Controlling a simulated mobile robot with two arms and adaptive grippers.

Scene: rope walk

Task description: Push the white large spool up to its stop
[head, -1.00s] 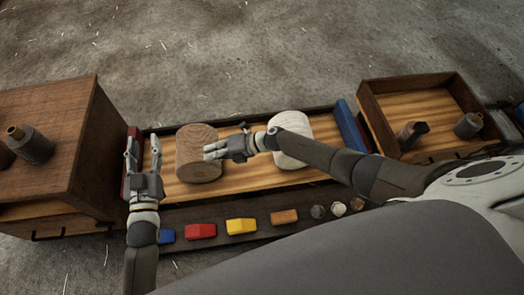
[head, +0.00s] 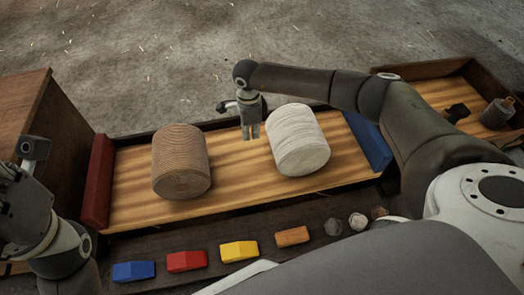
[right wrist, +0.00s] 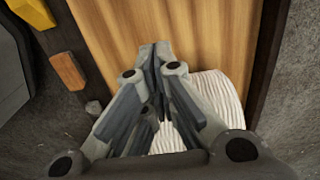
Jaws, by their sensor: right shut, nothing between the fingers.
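The white large spool (head: 298,140) lies on its side on the striped wooden bed (head: 235,180), right of centre. The blue stop block (head: 370,140) stands at the bed's right end, with a gap of bare wood between. My right gripper (head: 250,136) is shut and empty, pointing down just left of the white spool. In the right wrist view, its closed fingers (right wrist: 156,58) are beside the ribbed white spool (right wrist: 218,95); contact is unclear. My left gripper (head: 22,160) is at the left edge, partly cut off, and its fingers are not clear.
A brown spool (head: 181,160) lies on the bed left of my right gripper. A red block (head: 98,180) closes the left end. The front ledge holds blue, red, yellow and orange blocks (head: 239,251). A wooden tray (head: 425,88) stands at the right.

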